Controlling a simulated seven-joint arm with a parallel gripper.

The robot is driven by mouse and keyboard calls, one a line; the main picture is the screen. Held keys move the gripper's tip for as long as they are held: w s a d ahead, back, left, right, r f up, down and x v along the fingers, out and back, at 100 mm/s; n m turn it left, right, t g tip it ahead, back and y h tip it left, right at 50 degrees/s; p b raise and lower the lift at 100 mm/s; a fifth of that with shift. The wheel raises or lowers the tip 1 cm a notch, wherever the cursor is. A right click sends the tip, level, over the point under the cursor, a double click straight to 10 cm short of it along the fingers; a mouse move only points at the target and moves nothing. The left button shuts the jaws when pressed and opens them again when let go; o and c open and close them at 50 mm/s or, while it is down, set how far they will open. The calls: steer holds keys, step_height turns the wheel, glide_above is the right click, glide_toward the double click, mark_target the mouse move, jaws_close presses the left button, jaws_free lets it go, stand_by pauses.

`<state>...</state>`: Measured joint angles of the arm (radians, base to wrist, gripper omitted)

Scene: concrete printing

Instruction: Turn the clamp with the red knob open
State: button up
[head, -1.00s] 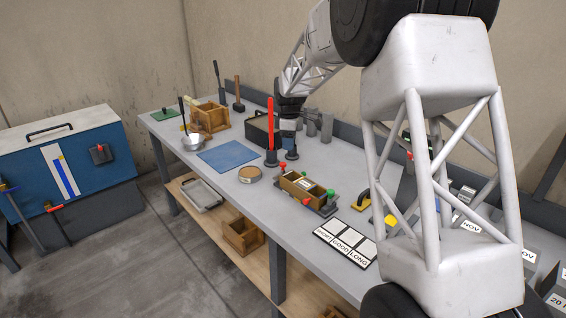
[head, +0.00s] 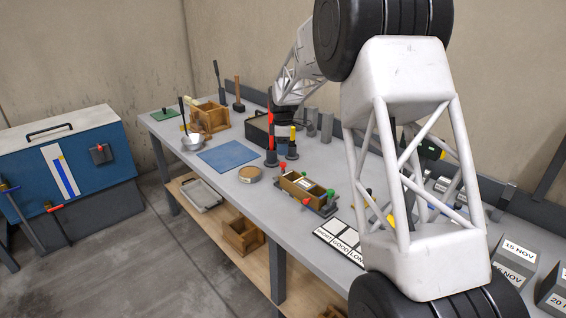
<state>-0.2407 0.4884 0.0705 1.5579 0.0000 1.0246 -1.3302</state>
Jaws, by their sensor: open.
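A small wooden mould (head: 301,187) on a dark base stands on the grey bench. A red knob (head: 306,203) shows at its front side. Whether the red-knob clamp is turned open or closed is too small to tell. My gripper (head: 283,121) is a dark shape farther back on the bench, above and behind the mould, beside a red upright handle (head: 271,130) and a yellow one (head: 292,136). Its fingers are hard to make out, but it is open and apart from the mould.
A black box (head: 258,130) stands behind the upright handles, with grey cylinders (head: 327,126) to the right. A label board (head: 340,243) lies in front of the mould. A blue mat (head: 228,155) and a round lid (head: 249,174) lie left. My arm hides part of the right bench.

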mark_target(283, 163)
steer(key=shift+f, duration=3.35)
steer(key=c, duration=0.9)
steer(key=shift+m, duration=0.4)
steer(key=m, duration=1.1)
